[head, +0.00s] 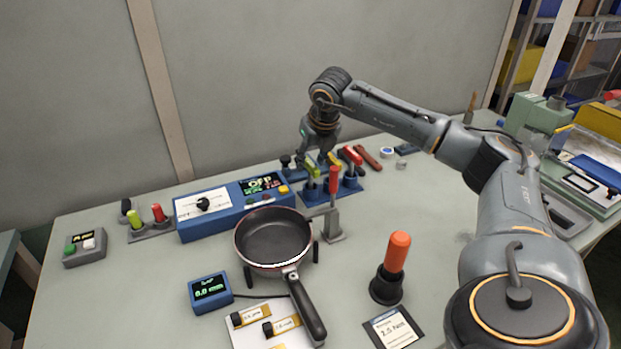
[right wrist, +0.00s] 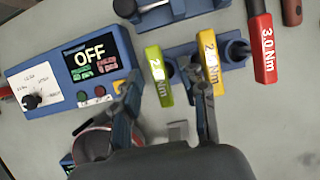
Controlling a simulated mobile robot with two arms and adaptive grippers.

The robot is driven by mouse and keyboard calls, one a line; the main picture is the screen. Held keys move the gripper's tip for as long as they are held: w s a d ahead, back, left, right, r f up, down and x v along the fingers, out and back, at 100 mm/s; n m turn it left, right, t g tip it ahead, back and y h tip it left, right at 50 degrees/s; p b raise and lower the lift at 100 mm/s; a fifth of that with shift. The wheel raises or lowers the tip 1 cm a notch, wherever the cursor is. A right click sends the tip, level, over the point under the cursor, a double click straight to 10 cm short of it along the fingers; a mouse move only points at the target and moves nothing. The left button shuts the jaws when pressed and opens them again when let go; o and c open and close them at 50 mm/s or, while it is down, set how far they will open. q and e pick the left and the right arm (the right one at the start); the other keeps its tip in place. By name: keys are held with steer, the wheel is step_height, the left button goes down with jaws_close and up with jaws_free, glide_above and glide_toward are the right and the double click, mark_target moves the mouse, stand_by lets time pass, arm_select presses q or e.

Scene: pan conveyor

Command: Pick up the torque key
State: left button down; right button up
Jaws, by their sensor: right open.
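Three torque keys stand in the blue rack (head: 318,196). The green torque key (right wrist: 158,78) and the yellow torque key (right wrist: 211,62) are side by side in the right wrist view, their labels partly readable. The red torque key (right wrist: 262,48) is marked 3.0 Nm and lies further right. My right gripper (head: 318,150) is over the rack in the head view. In the right wrist view its fingers (right wrist: 166,92) are apart, with the green key's end between them and the right finger in front of the yellow key. My left gripper is out of view.
The blue console (head: 226,218) showing OFF stands left of the rack. A pan (head: 272,240), a red-handled clamp (head: 333,205) and an orange-handled tool (head: 397,255) beside a 2.5 Nm card (head: 393,328) stand nearer the front.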

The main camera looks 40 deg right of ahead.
mark_target(311, 180)
steer(key=shift+p+x, duration=0.35)
steer(key=shift+x, duration=2.5)
steer(key=shift+s, duration=0.1)
jaws_close()
